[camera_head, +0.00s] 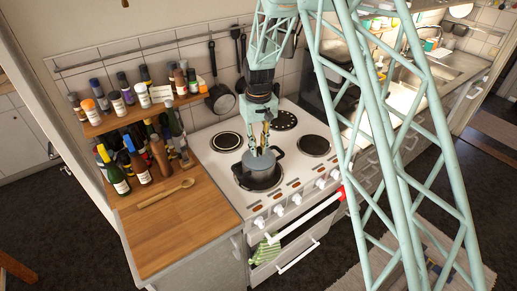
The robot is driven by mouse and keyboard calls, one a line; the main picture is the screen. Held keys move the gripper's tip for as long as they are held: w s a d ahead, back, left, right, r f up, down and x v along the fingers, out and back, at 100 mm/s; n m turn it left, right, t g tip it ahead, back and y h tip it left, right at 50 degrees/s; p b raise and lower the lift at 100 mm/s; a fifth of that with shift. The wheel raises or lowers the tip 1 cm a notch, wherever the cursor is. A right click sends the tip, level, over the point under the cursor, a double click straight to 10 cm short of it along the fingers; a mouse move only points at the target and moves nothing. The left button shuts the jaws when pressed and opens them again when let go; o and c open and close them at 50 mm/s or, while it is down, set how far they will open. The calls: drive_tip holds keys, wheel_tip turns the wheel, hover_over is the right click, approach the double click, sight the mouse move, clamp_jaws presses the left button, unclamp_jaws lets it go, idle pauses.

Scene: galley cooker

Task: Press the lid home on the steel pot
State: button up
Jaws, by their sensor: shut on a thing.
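The steel pot (259,180) stands upright on the front left plate of the white cooker (221,166). The grey lid (258,162) is on top of the pot; at this size I cannot tell whether it sits flush with the rim all round. My gripper (264,152) points straight down over the middle of the pot, its fingertips at the lid's top. It is shut on a small part there, most likely the lid's knob, which the fingers largely hide.
A wooden counter (170,235) with a wooden spoon (166,193) lies left of the cooker. Several bottles (137,165) and a spice shelf (130,115) stand behind it. Pans (220,98) hang on the tiled wall. The front right plate (314,146) is bare.

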idle(0.8)
drive_tip(key=o, duration=1)
drive_tip(key=shift+c, duration=0.2)
drive_tip(key=o, duration=0.5)
drive_tip(key=shift+c, duration=0.2)
drive_tip(key=shift+r, duration=0.2)
drive_tip(key=shift+r+p, duration=1)
drive_tip(key=shift+r, duration=2.25)
